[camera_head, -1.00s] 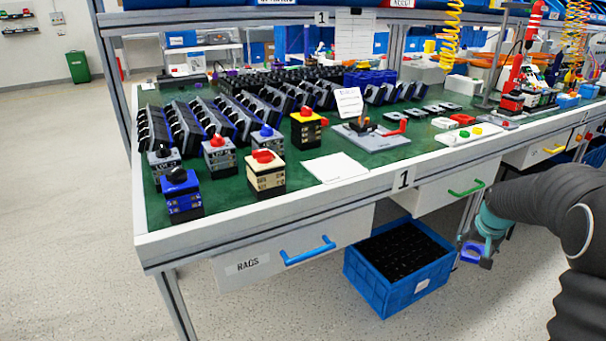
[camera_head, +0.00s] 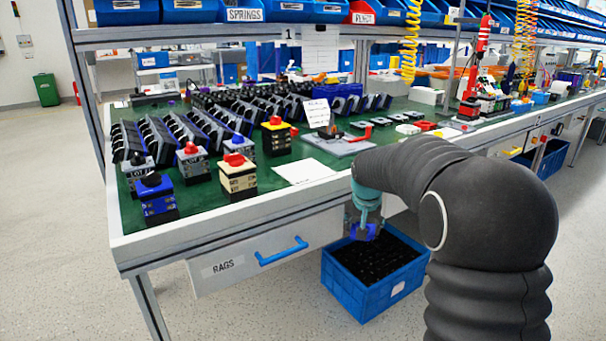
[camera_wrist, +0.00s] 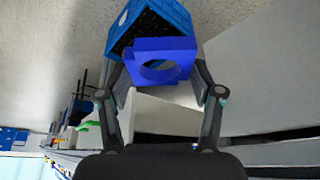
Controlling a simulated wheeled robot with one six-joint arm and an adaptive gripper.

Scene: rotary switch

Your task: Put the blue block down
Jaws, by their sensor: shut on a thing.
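The blue block (camera_wrist: 180,46) has a round hole and sits between my gripper's two fingers in the wrist view. My gripper (camera_wrist: 162,78) is shut on it. In the head view, the block (camera_head: 363,233) hangs below my gripper (camera_head: 365,222), in front of the bench edge. It appears over the back part of the blue crate in the picture; its exact height above the crate I cannot tell.
The blue crate (camera_head: 370,297), filled with dark parts, stands on the floor by the bench. The green-topped bench (camera_head: 225,205) holds several switch blocks at its left. A white sheet (camera_head: 304,171) lies near its front edge. A drawer labelled RAGS (camera_head: 230,266) has a blue handle.

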